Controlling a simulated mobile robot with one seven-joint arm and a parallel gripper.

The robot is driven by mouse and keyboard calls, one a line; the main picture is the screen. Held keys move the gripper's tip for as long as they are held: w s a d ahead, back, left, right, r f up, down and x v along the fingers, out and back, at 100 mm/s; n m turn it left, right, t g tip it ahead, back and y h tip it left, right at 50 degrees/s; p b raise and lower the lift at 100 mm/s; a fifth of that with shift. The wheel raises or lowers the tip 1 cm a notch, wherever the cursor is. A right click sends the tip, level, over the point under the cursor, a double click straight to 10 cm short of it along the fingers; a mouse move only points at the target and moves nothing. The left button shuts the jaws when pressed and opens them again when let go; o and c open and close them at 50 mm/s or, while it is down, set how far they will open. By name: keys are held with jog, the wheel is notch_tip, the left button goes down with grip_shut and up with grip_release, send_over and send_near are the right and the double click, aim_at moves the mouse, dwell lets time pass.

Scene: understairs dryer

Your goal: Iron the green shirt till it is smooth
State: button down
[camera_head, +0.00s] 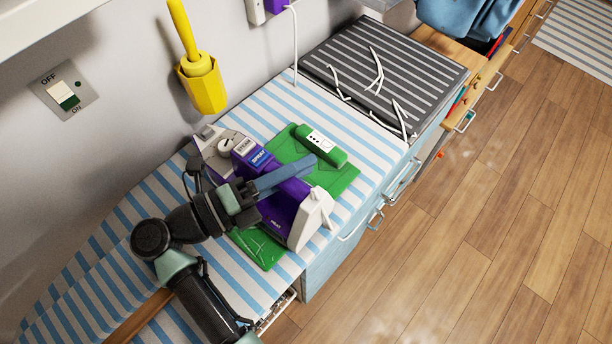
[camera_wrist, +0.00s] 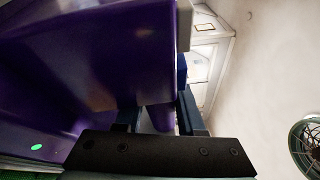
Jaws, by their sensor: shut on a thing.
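The green shirt (camera_head: 343,180) lies on the blue-and-white striped ironing board (camera_head: 160,190). Its far part and a near corner (camera_head: 258,248) show; the middle is hidden under the iron and my gripper. The purple and white iron (camera_head: 285,208) is over the shirt; I cannot tell whether its sole touches the cloth. My gripper (camera_head: 300,168) is shut on the iron, its blue fingers across the top. In the wrist view the iron's purple body (camera_wrist: 80,60) fills the left side, and a purple part sits between my fingers (camera_wrist: 158,118).
A green piece with a white panel (camera_head: 320,144) lies at the shirt's far edge. A white unit with a dial (camera_head: 222,150) is by the wall. A dark striped mat (camera_head: 383,75) with white strips lies beyond. A yellow holder (camera_head: 203,85) hangs above. Open floor (camera_head: 480,230) is at right.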

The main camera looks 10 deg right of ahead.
aim_at(318, 209)
jog(key=shift+w+a+r, duration=0.15)
jog(key=shift+w, duration=0.1)
jog(key=shift+s+d+p, duration=0.85)
jog(key=shift+s+d, duration=0.1)
jog(key=shift+s, duration=0.3)
jog(key=shift+s+d+f+p, duration=0.2)
jog(key=shift+s+d+p, duration=0.1)
jog(key=shift+s+d, duration=0.45)
jog(key=shift+a, duration=0.1)
jog(key=shift+s+d+r+p, duration=0.1)
jog(key=shift+s+d+p, duration=0.75)
jog(key=shift+s, duration=0.3)
